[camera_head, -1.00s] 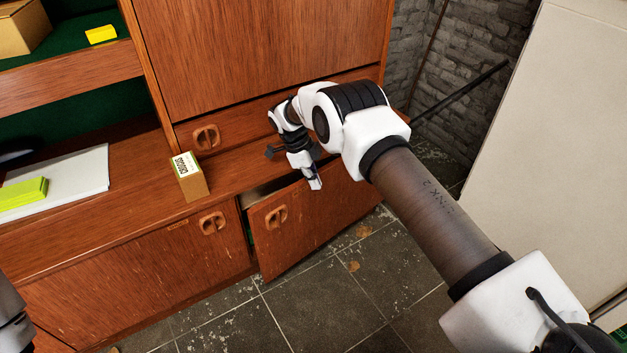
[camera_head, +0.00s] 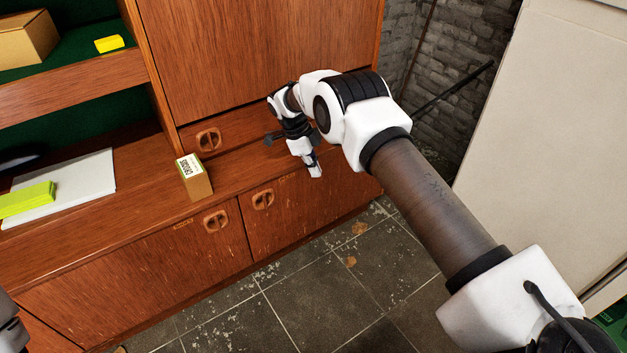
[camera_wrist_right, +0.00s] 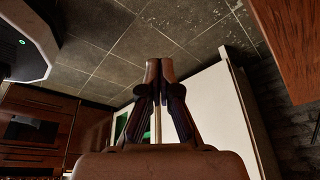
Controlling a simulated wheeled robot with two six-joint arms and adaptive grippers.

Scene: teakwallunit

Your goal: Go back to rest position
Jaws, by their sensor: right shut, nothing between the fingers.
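My right gripper (camera_head: 315,168) points down in front of the lower right cabinet door (camera_head: 290,214) in the head view. In the right wrist view my right gripper (camera_wrist_right: 160,68) has its fingertips together with nothing between them. The lower right door looks flush with the cabinet front, and its handle (camera_head: 263,199) is bare. The lower left door (camera_head: 140,272) is also closed. At the left edge of the head view a grey part of my left arm shows; its gripper fingers are not visible.
A small box (camera_head: 195,182) stands near the front edge of the cabinet's wooden ledge (camera_head: 140,190). A white sheet (camera_head: 85,182) and a yellow-green block (camera_head: 26,199) lie to its left. A pale panel (camera_head: 545,130) stands on the right.

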